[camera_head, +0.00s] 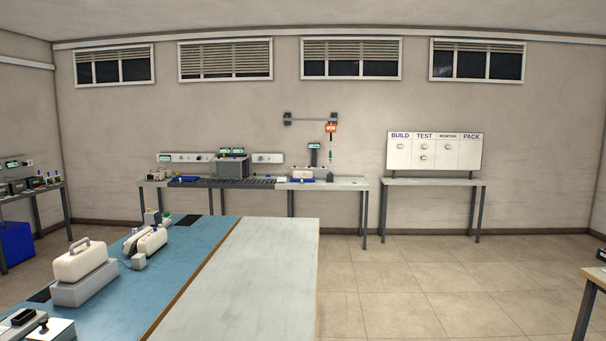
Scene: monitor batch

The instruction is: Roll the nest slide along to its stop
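I cannot pick out the nest slide for sure at this distance. On the far wall bench (345,183), a dark ribbed roller track (222,183) runs along the front edge. A grey box-shaped unit (230,168) stands behind the track, towards its middle. A light block-like fixture (309,174) sits just right of the track's right end. No stop can be made out. My gripper is not in view.
A large blue and pale table (270,285) fills the near left, with cream handled cases (80,262) on it. A board labelled BUILD, TEST, REWORK, PACK (434,152) stands on a right-hand bench (433,182). The tiled floor (425,285) right of the near table is clear.

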